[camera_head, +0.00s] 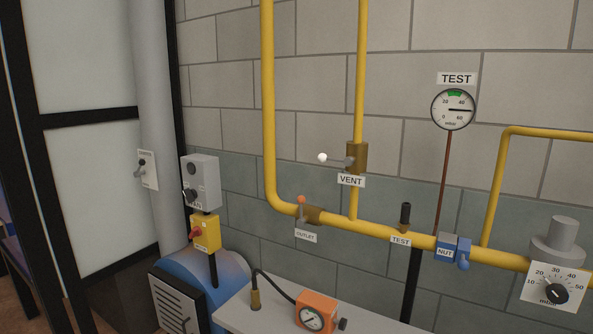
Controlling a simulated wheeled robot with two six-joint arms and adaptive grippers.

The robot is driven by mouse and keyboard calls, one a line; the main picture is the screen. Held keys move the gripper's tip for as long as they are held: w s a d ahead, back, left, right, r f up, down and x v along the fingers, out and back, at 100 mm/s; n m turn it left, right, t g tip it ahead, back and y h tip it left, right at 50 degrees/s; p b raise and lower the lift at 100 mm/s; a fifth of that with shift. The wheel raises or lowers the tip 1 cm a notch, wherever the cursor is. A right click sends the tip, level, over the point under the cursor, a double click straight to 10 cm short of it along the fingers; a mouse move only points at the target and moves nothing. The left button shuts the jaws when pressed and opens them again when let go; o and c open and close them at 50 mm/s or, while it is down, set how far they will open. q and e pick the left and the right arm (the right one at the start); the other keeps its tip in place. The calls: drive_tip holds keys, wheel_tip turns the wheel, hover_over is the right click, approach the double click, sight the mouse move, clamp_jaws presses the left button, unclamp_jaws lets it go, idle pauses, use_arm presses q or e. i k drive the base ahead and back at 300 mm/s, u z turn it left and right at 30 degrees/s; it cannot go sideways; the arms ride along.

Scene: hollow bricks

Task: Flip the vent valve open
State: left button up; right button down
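The vent valve (357,158) is a brass body on the vertical yellow pipe, with a white "VENT" label (351,181) just below it. Its lever sticks out sideways to the left, across the pipe, and ends in a white ball knob (322,158). Neither of my grippers shows in the head view, so nothing of mine is seen touching the valve.
An outlet valve (313,214) with an orange-tipped lever, a black test fitting (405,215) and a blue fitting (447,246) sit on the lower yellow pipe. An orange gauge box (316,314) lies on a grey surface below. A round gauge (453,109) hangs upper right.

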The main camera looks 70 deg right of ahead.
sight(322, 158)
drive_tip(key=z, duration=0.45)
drive_tip(key=i, duration=0.8)
drive_tip(key=z, duration=1.15)
drive_tip(key=i, duration=0.4)
drive_tip(key=z, duration=0.45)
